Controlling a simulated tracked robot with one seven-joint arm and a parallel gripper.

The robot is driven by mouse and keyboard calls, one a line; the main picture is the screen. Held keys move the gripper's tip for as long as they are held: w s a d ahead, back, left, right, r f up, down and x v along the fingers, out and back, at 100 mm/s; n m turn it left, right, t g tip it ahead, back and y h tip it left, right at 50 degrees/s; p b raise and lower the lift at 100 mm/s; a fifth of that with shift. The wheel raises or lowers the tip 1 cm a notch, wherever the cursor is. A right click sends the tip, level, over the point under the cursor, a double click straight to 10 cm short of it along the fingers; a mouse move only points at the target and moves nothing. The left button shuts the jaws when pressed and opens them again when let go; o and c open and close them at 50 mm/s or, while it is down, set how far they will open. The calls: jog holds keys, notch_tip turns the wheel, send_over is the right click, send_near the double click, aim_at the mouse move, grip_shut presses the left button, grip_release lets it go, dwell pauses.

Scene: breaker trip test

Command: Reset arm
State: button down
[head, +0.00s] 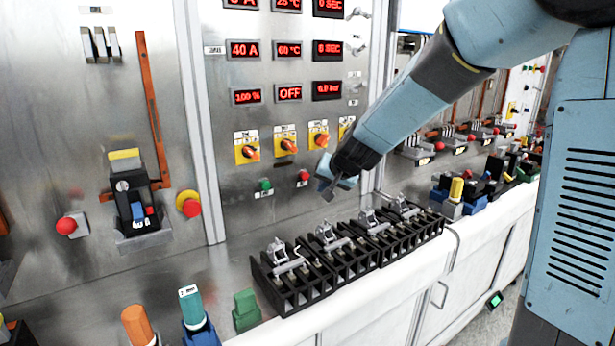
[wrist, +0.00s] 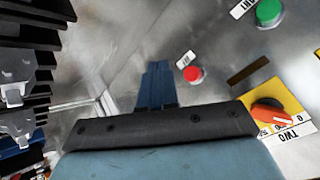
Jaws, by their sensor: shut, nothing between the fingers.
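My arm (head: 410,110) reaches down and left from the upper right of the head view. My gripper (head: 327,188) is in front of the steel panel, above the back of the black terminal blocks (head: 290,295), apart from them. In the wrist view the fingers of my gripper (wrist: 157,85) are together and hold nothing. A red button (wrist: 193,74) shows just right of the fingertips in that view. A green button (wrist: 268,12) is at its upper right. Contact between fingers and panel cannot be seen.
Orange rotary switches on yellow plates (head: 286,146) sit on the panel left of my gripper, below red digital displays (head: 290,93). A breaker (head: 136,205) is further left. Coloured plugs (head: 192,308) stand on the bench at the front left. The panel's lower middle is bare.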

jog(key=s+d+r+h, duration=0.1)
jog(key=s+d+r, duration=0.1)
jog(key=s+d, duration=0.4)
jog(key=s+d+r+n+g+h, duration=0.1)
jog(key=s+d+r, duration=0.2)
jog(key=s+d, duration=0.4)
jog(key=s+d+r+g+h, duration=0.1)
jog(key=s+d, duration=0.6)
jog(key=s, duration=1.2)
jog(key=shift+d+r+n+h, duration=0.15)
jog(key=shift+r+n+h, duration=0.15)
jog(key=shift+r+h, duration=0.45)
jog(key=shift+r, duration=0.15)
